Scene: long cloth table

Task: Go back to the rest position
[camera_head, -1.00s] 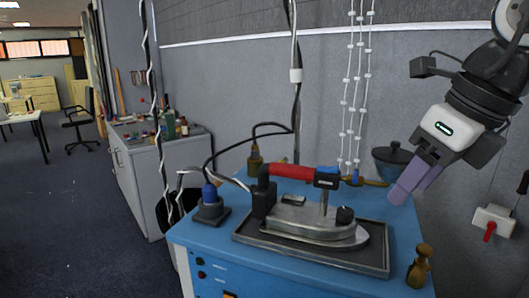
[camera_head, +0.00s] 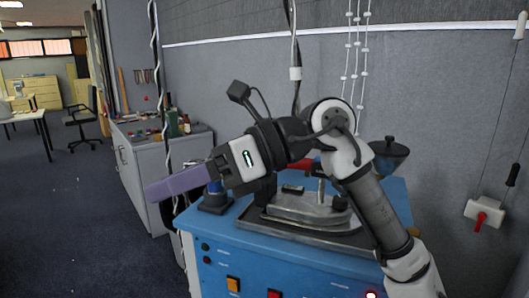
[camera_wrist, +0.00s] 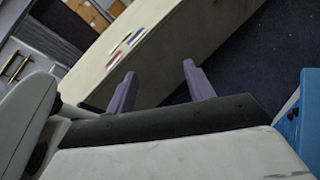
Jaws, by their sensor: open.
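My gripper (camera_head: 172,184) is stretched out to the left in the head view, in front of the blue table's left end and above the floor. Its two purple fingers overlap in that view. In the wrist view my gripper (camera_wrist: 160,88) shows both fingers well apart with nothing between them. My arm crosses in front of the blue table and hides part of the iron (camera_head: 312,208) and most of its red handle (camera_head: 302,164).
The iron rests on a dark tray (camera_head: 285,232) on the blue table (camera_head: 262,262). A dark blue bowl (camera_head: 389,150) stands at the back right. A grey cabinet (camera_head: 140,180) with bottles stands behind my gripper. Open carpet (camera_head: 60,220) lies to the left.

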